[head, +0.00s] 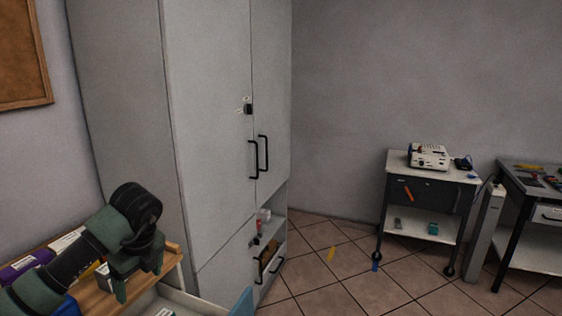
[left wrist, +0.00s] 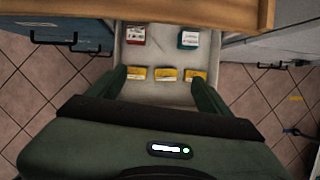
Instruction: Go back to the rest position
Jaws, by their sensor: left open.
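My left gripper (head: 138,282) is at the lower left of the head view, pointing down beside a wooden-topped unit. In the left wrist view my left gripper (left wrist: 160,88) has its two green fingers spread wide apart, with nothing held between them. Below them is a pulled-out pale drawer (left wrist: 135,58). My right gripper is in neither view.
Three yellow boxes (left wrist: 166,74), a red box (left wrist: 135,36) and a green box (left wrist: 188,39) lie in the drawer. A tall grey cabinet (head: 207,130) stands close to my left arm. A trolley (head: 455,175) stands farther right. Tiled floor between is mostly clear.

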